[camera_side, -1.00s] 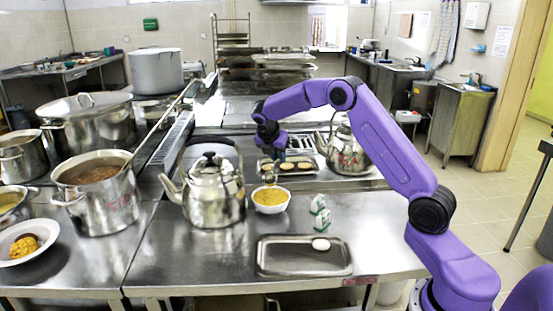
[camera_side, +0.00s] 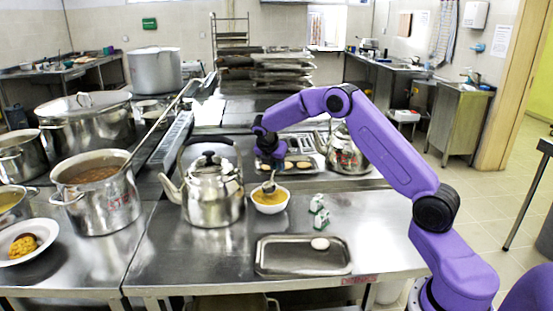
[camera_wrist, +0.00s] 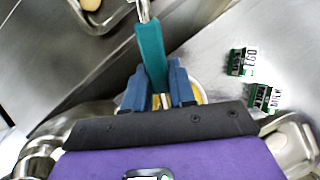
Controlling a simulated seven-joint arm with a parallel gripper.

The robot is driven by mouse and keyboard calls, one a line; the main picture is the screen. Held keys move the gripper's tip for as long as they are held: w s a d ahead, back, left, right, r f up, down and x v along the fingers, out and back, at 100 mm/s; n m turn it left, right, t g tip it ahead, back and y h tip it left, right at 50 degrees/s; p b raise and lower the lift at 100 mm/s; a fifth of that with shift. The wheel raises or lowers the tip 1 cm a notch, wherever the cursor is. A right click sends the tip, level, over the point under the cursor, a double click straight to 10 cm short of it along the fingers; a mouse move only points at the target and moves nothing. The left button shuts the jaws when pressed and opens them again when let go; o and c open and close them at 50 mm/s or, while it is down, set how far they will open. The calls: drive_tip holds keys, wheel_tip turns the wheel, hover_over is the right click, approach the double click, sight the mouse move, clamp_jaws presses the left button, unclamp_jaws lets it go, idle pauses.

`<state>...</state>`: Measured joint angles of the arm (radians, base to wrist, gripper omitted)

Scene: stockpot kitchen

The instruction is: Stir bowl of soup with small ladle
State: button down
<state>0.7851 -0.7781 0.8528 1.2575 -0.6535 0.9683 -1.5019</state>
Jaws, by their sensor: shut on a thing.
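My gripper (camera_side: 269,163) is above the bowl of soup (camera_side: 257,207), fingers pointing down. In the wrist view, its two blue fingers (camera_wrist: 159,92) are shut on the teal handle of the small ladle (camera_wrist: 150,50). The ladle's metal end (camera_side: 268,186) shows in the side view at the bowl's back rim, over or in the yellow soup (camera_side: 272,196). I cannot tell how deep it sits. In the wrist view, the fingers hide most of the bowl (camera_wrist: 203,94).
A steel kettle (camera_side: 213,205) stands close left of the bowl, another kettle (camera_side: 347,155) behind right. Two small green-white cartons (camera_side: 318,212) stand to the right. A tray (camera_side: 300,266) with a white round item lies in front. Large pots (camera_side: 112,205) stand at left.

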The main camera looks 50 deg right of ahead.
drive_tip(key=shift+f, duration=2.35)
drive_tip(key=shift+s+d, duration=0.1)
